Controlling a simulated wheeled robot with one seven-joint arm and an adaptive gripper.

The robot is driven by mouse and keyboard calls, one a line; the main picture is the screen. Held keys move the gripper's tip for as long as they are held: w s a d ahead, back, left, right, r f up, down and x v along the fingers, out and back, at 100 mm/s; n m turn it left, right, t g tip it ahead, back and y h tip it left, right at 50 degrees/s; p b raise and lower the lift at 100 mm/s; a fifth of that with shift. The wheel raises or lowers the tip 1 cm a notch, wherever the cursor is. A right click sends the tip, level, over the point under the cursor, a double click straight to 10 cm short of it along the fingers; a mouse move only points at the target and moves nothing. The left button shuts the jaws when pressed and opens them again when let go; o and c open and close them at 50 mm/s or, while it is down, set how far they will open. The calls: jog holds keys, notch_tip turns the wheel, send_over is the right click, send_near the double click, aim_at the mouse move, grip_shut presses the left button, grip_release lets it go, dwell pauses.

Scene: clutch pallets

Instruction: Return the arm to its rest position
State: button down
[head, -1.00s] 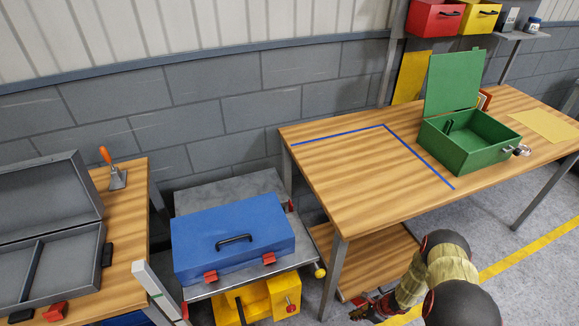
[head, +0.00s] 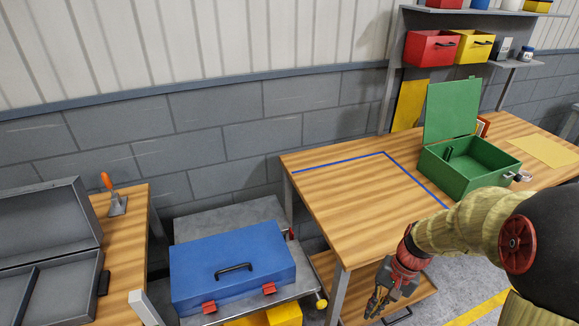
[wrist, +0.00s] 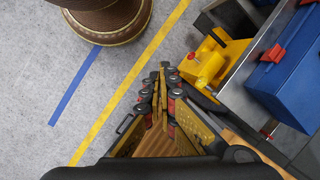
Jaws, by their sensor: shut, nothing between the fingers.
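My gripper (head: 378,303) hangs in front of the right-hand wooden table (head: 345,215), near its front left leg, with my arm reaching in from the right edge of the head view. In the wrist view my gripper (wrist: 161,75) points out over the grey floor (wrist: 60,50), its fingers together with nothing between them. The fingers touch no object that I can see.
A blue case (head: 230,262) lies on a grey cart (head: 190,226) left of the gripper. An open green box (head: 470,180) stands on the table. An open grey case (head: 45,225) and a trowel (head: 116,200) are on the left table. Yellow tape (wrist: 125,80) crosses the floor.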

jog(key=s+a+r+n+t+h, duration=0.1)
jog(key=s+r+n+t, duration=0.2)
jog(key=r, duration=0.9)
jog(key=s+a+r+n+t+h, duration=0.2)
jog(key=s+r+t, duration=0.2)
jog(key=s+r, duration=0.4)
notch_tip(320, 180, up, 4)
jog(key=shift+a+r+n, duration=0.1)
jog(key=shift+a+n, duration=0.15)
jog(key=shift+n, duration=0.15)
